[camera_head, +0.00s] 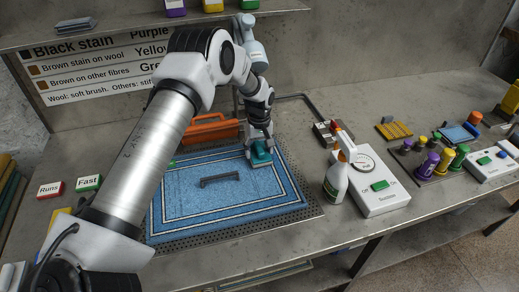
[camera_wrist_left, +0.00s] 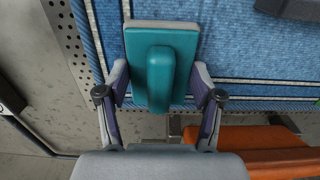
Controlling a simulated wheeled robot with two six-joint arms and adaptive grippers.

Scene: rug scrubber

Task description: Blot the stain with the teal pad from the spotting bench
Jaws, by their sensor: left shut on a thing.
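The teal pad (camera_head: 262,159), a block with a raised grip and a pale edge, is over the far right corner of the blue rug (camera_head: 190,204). My left gripper (camera_head: 259,149) is shut on the pad from above. In the left wrist view the fingers of the gripper (camera_wrist_left: 161,76) flank the teal pad (camera_wrist_left: 158,98), over the rug's striped border (camera_wrist_left: 240,88). I cannot tell whether the pad touches the rug. No stain shows clearly; the pad and arm hide part of the rug. My right gripper is not in view.
A dark handle-like bar (camera_head: 220,180) lies on the rug. An orange tool (camera_head: 211,131) is behind it. A spray bottle (camera_head: 337,180) and white suction box (camera_head: 378,190) stand to the right, with several small bottles beyond. A sign (camera_head: 105,65) is on the back wall.

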